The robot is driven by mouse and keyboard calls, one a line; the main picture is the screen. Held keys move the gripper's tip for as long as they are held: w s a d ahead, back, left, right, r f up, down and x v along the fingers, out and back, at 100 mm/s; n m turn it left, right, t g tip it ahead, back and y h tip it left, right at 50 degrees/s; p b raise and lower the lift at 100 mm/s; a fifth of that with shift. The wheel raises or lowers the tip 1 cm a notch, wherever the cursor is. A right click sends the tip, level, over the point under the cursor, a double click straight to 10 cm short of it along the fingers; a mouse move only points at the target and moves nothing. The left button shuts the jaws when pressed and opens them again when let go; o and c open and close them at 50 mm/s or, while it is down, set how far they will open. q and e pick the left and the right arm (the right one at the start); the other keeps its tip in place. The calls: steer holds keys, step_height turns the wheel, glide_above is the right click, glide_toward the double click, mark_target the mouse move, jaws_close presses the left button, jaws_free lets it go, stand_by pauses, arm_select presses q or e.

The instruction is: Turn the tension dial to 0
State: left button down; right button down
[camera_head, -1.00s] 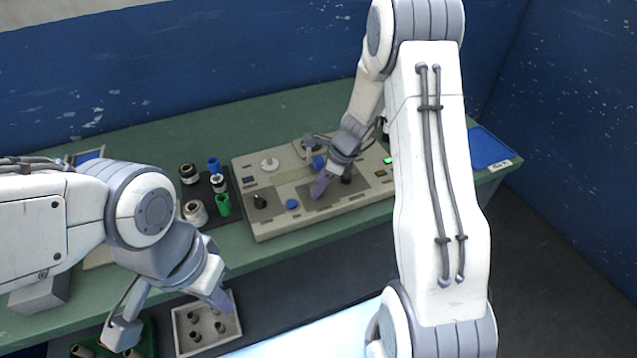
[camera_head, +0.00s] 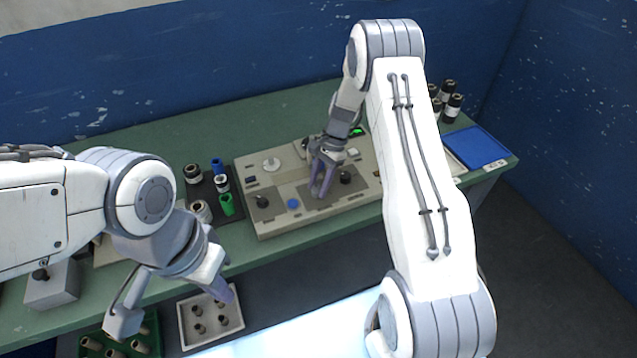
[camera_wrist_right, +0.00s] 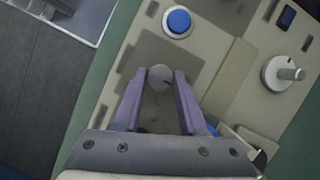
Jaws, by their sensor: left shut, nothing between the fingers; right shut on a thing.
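The grey-beige control panel (camera_head: 252,227) lies on the green bench. In the right wrist view, a round grey dial with a small dark mark (camera_wrist_right: 160,78) sits between the fingertips of my right gripper (camera_wrist_right: 158,80), which is shut on it. I cannot read a label or scale on this dial. In the head view my right gripper (camera_head: 320,192) points down at the panel's middle and hides the dial. My left gripper (camera_head: 228,296) is shut and empty, over the small white tray (camera_head: 182,333) at the bench front.
A blue button (camera_head: 293,204) and a black knob (camera_head: 262,201) are left of my right gripper; another black knob (camera_head: 346,176) is close on its right. A pale crank knob (camera_head: 271,165) stands behind. Spools (camera_head: 226,205) crowd the left; a blue tray (camera_head: 475,146) is at right.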

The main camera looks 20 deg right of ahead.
steer(key=shift+w+n+g+h, duration=0.1)
steer(key=shift+n+g+h, duration=0.25)
steer(key=shift+n, duration=0.8)
steer(key=shift+w+n+g+h, duration=0.1)
steer(key=shift+n+g+h, duration=0.2)
steer(key=shift+n, duration=0.85)
steer(key=shift+c, duration=2.3)
jaws_free()
steer(key=shift+a, duration=0.1)
steer(key=shift+r, duration=0.1)
steer(key=b+v, duration=0.1)
steer(key=v, duration=0.9)
steer(key=shift+b, duration=0.35)
steer(key=shift+w+r, duration=0.1)
